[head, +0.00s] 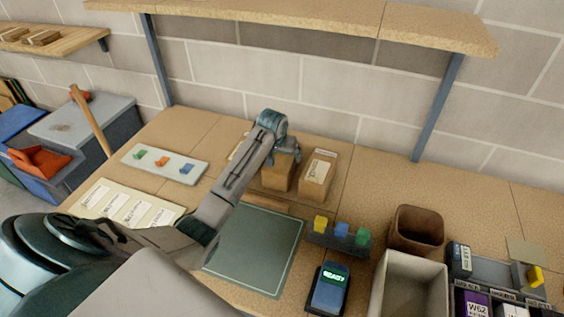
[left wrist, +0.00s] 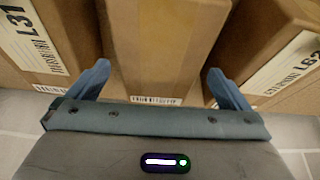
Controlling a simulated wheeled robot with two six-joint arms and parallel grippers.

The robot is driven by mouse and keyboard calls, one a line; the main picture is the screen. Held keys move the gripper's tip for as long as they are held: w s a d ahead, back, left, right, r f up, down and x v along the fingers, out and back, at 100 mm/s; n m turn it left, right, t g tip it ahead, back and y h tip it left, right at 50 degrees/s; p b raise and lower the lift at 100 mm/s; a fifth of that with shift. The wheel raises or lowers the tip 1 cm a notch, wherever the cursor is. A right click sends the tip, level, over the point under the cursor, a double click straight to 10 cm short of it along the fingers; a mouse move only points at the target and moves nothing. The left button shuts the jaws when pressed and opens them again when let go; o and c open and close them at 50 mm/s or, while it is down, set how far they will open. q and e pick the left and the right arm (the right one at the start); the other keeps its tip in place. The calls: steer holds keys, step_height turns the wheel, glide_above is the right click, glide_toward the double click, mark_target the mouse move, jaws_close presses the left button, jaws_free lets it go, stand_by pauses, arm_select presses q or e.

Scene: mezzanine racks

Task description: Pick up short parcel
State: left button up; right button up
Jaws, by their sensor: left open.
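Several brown cardboard parcels stand in a row at the back of the table. In the head view my left gripper (head: 283,150) is over the middle parcel (head: 277,177), with the right parcel (head: 317,178) beside it and another partly hidden behind my arm. In the left wrist view the open fingers of my left gripper (left wrist: 158,76) are on either side of the middle parcel (left wrist: 165,45). A parcel labelled L31 (left wrist: 62,35) is on the left, and another labelled parcel (left wrist: 275,45) is on the right. I cannot tell whether the fingers touch the middle parcel. My right gripper is out of view.
A wooden shelf (head: 330,22) hangs above the parcels. A green mat (head: 255,250) lies in front. A scanner reading READY (head: 328,290), a colored-block rack (head: 338,238), a brown bin (head: 416,228) and a grey bin (head: 408,285) stand to the right.

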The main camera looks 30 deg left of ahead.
mark_target(282, 156)
arm_select(q)
steer(key=shift+p+x, duration=0.6)
steer(key=shift+x, duration=1.2)
steer(key=c, duration=1.4)
steer(key=shift+o, duration=0.2)
steer(key=shift+w+r, duration=0.1)
